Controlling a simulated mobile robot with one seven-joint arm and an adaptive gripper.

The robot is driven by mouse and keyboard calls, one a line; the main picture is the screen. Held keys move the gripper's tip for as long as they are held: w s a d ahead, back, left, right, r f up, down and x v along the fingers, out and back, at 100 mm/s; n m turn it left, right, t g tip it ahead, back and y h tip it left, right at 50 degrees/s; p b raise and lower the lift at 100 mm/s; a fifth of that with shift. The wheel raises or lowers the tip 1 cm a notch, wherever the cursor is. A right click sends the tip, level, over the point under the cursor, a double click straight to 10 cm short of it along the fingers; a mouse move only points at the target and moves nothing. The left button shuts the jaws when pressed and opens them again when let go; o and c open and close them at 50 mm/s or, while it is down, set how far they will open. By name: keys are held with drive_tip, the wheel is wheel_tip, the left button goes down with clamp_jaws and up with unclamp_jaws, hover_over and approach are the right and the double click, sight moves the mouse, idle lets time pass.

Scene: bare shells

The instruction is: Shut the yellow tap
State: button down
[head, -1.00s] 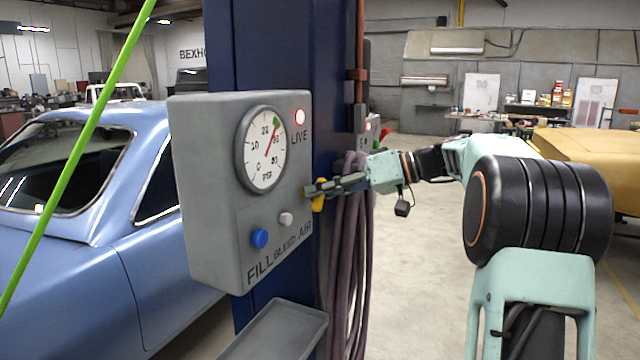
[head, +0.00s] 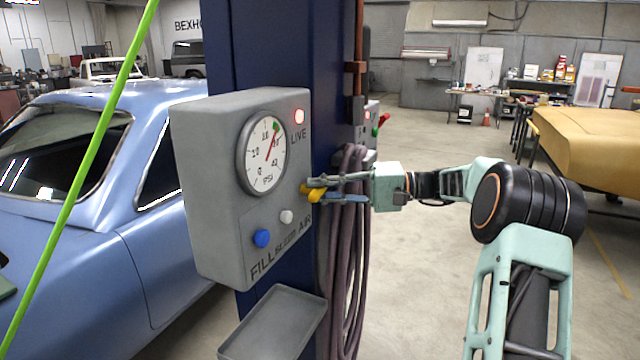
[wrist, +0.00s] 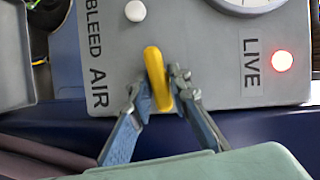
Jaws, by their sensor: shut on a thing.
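The yellow tap (head: 314,195) sits on the right edge of the grey panel box (head: 205,200), above the word AIR. In the wrist view its yellow handle (wrist: 155,72) runs lengthwise between the fingers, its far end reaching past them over the panel face. My gripper (head: 320,189) is shut on the handle, one finger on each side; in the wrist view the fingertips (wrist: 160,88) flank it. The fingers hide part of the tap in the head view.
A pressure gauge (head: 264,155), a lit red LIVE lamp (head: 299,116), a blue button (head: 262,238) and a white button (head: 286,217) are on the panel. Coiled hoses (head: 345,270) hang just below my gripper. A grey tray (head: 273,325) sits below the box.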

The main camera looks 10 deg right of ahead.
drive_tip(key=shift+m+y+p, duration=0.3)
drive_tip(key=shift+m+y, duration=0.1)
drive_tip(key=shift+m, duration=0.4)
drive_tip(key=c, duration=1.8)
unclamp_jaws()
drive_tip(key=v, duration=1.2)
drive_tip(key=shift+f, duration=0.15)
drive_tip(key=shift+w, duration=0.1)
